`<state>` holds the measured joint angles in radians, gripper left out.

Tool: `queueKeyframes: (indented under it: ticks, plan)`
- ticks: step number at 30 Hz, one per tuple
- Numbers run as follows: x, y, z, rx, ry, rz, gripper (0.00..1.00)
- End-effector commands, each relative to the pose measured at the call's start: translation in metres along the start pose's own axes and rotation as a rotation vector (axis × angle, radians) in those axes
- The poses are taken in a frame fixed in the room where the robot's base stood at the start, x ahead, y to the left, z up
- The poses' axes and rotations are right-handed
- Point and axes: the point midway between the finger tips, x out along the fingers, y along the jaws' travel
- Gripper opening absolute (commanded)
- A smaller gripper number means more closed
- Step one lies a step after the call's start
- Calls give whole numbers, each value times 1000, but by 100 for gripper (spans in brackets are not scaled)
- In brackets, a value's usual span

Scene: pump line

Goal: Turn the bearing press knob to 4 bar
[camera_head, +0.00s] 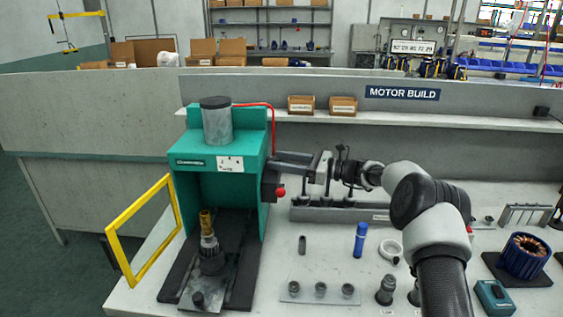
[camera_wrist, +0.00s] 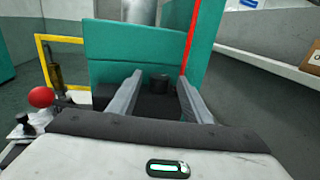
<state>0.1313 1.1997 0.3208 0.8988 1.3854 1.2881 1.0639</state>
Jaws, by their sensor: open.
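The bearing press (camera_head: 185,170) is a teal frame with a grey cylinder on top, at the left of the bench. In the wrist view its teal side (camera_wrist: 120,50) fills the middle. A dark round knob (camera_wrist: 159,82) shows there on the press's side, between my fingertips. My gripper (camera_head: 276,165) is level at the press's right side, with its fingers open; they also show in the wrist view (camera_wrist: 160,92). I see no contact with the knob. In the head view my fingers hide the knob, and no pressure scale is readable.
A red ball (camera_head: 281,192) sticks out just below my gripper; it also shows in the wrist view (camera_wrist: 41,97). A yellow guard frame (camera_head: 145,230) stands open at the press's left. A red hose (camera_head: 272,118) runs down its side. A blue marker-like cylinder (camera_head: 360,240) stands on the bench.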

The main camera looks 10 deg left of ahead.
Motion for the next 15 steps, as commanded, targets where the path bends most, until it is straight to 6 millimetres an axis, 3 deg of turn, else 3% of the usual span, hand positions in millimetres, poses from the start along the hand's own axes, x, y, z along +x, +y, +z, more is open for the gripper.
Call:
queueKeyframes:
  ticks: [4, 11, 15]
  plan:
    - [0, 0, 0, 0, 0, 0, 41]
    - [0, 0, 0, 0, 0, 1, 3]
    - [-1, 0, 1, 0, -3, -11, 4]
